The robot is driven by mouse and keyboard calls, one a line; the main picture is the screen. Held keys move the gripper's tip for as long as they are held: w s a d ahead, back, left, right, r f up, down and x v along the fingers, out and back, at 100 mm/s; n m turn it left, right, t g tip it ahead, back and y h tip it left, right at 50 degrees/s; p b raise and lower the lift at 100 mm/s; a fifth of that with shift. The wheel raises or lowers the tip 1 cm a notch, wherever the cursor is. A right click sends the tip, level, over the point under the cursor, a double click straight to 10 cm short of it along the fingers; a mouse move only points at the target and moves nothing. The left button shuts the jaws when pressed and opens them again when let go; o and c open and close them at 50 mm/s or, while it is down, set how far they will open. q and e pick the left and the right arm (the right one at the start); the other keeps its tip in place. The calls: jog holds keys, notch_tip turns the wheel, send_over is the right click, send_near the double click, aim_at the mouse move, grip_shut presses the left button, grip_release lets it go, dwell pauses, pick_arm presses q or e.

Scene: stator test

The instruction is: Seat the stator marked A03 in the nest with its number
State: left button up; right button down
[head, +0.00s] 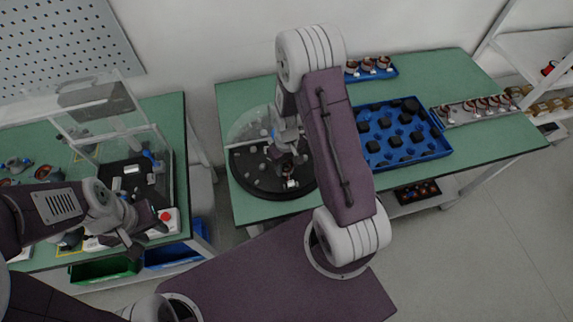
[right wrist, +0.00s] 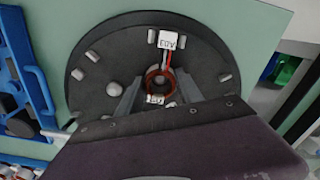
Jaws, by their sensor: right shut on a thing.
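The stator (right wrist: 152,77), a dark ring with copper-brown windings, sits between the fingers of my right gripper (right wrist: 160,88) in the right wrist view. A red lead runs from it to a white tag (right wrist: 167,42) whose upside-down print looks like A03. A smaller white label (right wrist: 155,99) lies at its near side, too small to read. My right gripper (head: 287,166) is shut on the stator over the round black plate (head: 252,183). Whether the stator touches the plate is hidden. My left gripper (head: 150,229) is over the left table; its jaws are unclear.
A clear curved guard (head: 250,125) stands at the plate's back left. On the right table are a blue tray (head: 432,149) with black blocks, a small blue tray with several stators (head: 370,66) and a grey tray (head: 458,115). A red button (head: 166,215) is near my left gripper.

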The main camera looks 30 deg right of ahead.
jog(key=shift+f, duration=0.2)
jog(key=c, duration=0.7)
grip_release()
notch_tip(320, 180, up, 9)
dwell(0.4)
